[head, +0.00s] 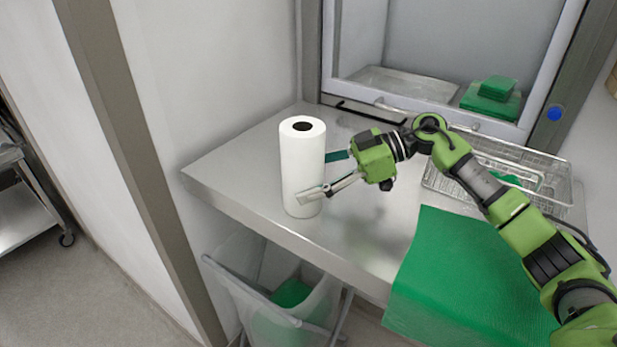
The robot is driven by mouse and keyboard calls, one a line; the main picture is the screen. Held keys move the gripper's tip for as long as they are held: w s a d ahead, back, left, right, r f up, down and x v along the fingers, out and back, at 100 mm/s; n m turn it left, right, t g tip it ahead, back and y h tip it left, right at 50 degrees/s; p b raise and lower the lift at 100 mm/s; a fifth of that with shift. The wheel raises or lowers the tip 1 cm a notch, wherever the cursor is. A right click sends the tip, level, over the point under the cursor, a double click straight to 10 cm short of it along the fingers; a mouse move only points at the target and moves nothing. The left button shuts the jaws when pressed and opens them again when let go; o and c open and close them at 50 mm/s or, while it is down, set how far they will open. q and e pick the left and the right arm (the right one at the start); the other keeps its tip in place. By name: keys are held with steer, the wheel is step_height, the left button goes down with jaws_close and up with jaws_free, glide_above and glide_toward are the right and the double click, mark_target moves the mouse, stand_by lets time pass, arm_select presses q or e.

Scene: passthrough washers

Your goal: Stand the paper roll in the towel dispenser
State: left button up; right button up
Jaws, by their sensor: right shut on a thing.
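The white paper roll (302,165) is upright at the left part of the metal counter, close to its front edge. Its dark core hole shows at the top. My right gripper (318,177) reaches in from the right and is shut on the roll's side. One finger lies across the front of the roll; the other is partly hidden behind it. I cannot tell whether the roll's base touches the counter or is just above it. I cannot make out a towel dispenser in this view. My left gripper is not in view.
The metal counter (236,165) is bare left of the roll. A wire basket (550,190) and a green cloth (460,270) lie to the right. Behind is a pass-through window with a tray (400,82) and folded green cloths (490,100). A lined bin (265,315) stands below the front edge.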

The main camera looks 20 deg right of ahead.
steer(key=o, duration=1.4)
steer(key=shift+s, duration=0.1)
steer(key=shift+f+b, duration=0.3)
steer(key=shift+b, duration=0.3)
steer(key=shift+f+b, duration=0.15)
steer(key=shift+b, duration=0.35)
steer(key=b+v, duration=0.1)
steer(key=v, duration=0.4)
steer(key=b+v, duration=0.1)
steer(key=v, duration=0.1)
steer(key=shift+s+b, duration=0.35)
steer(key=shift+d+r, duration=0.25)
